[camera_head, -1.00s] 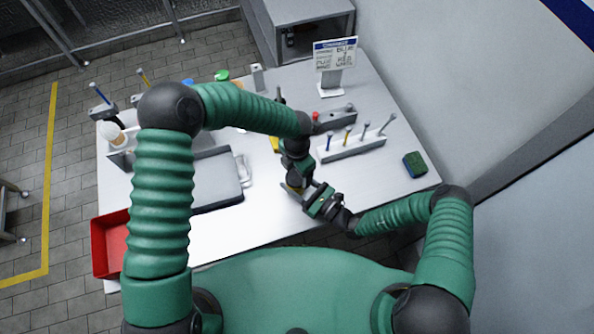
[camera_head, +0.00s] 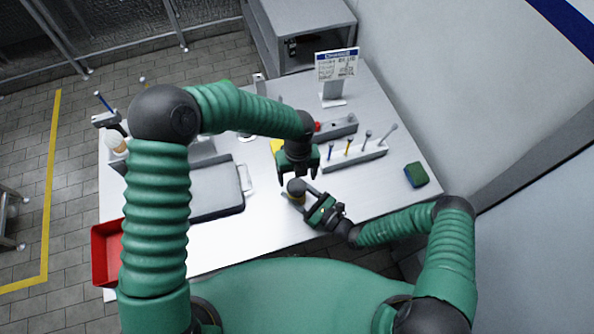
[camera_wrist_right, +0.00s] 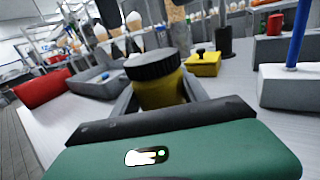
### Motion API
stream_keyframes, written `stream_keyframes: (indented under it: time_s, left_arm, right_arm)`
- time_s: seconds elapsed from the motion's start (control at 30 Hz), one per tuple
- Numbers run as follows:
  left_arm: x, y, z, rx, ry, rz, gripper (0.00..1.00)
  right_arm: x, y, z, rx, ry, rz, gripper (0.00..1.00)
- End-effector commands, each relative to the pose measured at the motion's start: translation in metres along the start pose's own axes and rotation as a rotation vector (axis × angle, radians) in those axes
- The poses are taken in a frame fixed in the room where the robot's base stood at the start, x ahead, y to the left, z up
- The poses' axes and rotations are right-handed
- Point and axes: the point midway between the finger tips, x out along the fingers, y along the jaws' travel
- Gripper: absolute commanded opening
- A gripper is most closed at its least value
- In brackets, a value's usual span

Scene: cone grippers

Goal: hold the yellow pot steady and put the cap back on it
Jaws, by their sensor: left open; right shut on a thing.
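The yellow pot (camera_wrist_right: 160,92) stands between the fingers of my right gripper (camera_wrist_right: 158,97), which is shut on it. In the head view the right gripper (camera_head: 303,195) holds the pot near the table's front edge, and the pot is mostly hidden by its cap and the fingers. The black ribbed cap (camera_wrist_right: 152,65) sits on top of the pot and looks about level. It also shows as a dark disc in the head view (camera_head: 296,186). My left gripper (camera_head: 298,175) is open and empty, just above and behind the cap, apart from it.
A rack with several upright tools (camera_head: 352,156) stands behind and right of the pot. A green-blue sponge (camera_head: 416,174) lies further right. A grey tray (camera_head: 215,188) and a red bin (camera_head: 107,250) are on the left. A yellow block with a black knob (camera_wrist_right: 203,64) stands beyond the pot.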

Motion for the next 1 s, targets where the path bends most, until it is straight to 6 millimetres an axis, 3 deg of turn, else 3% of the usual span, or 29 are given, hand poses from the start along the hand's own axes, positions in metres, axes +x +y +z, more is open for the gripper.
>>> stream_keyframes:
  time_s: [0.7, 0.83, 0.97, 1.0]
  left_arm:
    - [-0.020, 0.002, -0.002, -2.492, 0.001, -0.003, 0.74]
    - [-0.024, 0.002, -0.001, -2.879, 0.007, -0.009, 0.74]
    - [-0.026, 0.001, -0.001, -3.124, 0.014, -0.010, 0.74]
    - [-0.026, 0.001, -0.001, 3.115, -0.015, 0.010, 0.74]
  right_arm:
    - [0.000, 0.000, -0.001, 0.000, 0.002, -0.001, 0.00]
    - [0.000, -0.001, -0.001, 0.000, 0.001, -0.001, 0.00]
    - [0.000, -0.001, -0.001, 0.000, 0.002, -0.001, 0.00]
    - [0.000, -0.001, -0.001, 0.000, 0.001, -0.001, 0.00]
